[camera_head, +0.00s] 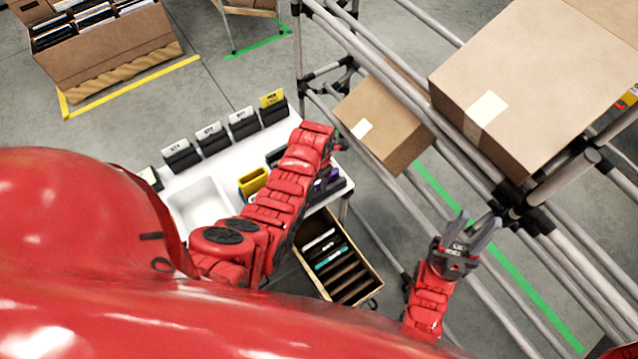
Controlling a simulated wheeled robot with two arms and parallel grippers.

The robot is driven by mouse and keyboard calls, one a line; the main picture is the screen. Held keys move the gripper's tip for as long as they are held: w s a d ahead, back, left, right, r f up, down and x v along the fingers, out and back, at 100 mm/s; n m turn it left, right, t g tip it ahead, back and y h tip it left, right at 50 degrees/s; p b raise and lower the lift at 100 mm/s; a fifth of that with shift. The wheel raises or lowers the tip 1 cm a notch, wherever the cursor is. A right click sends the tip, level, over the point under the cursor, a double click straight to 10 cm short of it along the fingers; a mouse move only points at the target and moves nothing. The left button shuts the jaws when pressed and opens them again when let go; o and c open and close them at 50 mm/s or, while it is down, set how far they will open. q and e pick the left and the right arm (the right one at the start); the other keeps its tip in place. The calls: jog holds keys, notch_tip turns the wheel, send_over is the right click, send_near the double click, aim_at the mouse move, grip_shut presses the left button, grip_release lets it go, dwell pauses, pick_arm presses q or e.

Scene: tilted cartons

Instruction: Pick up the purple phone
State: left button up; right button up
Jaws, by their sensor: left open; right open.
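A small purple thing (330,181), which may be the purple phone, shows at the right end of the white table among dark holders. My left arm crosses in front of it and hides much of that area. My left gripper (331,155) is at the end of that arm, above the table's right side near the purple thing; it is open, and its fingers are mostly hidden. My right gripper (470,235) is open and empty, fingers pointing up the picture, beside the metal rack and well right of the table.
The white table (235,160) carries several black holders with labels, a yellow bin (252,181) and a white tray (198,205). A wooden crate (350,280) with folders is below. A pipe rack (400,90) with a small tilted carton (385,120) and a large carton (540,80) stands right.

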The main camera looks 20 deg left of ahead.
pick_arm(q)
jog(key=shift+f, duration=0.15)
grip_shut()
dwell(0.6)
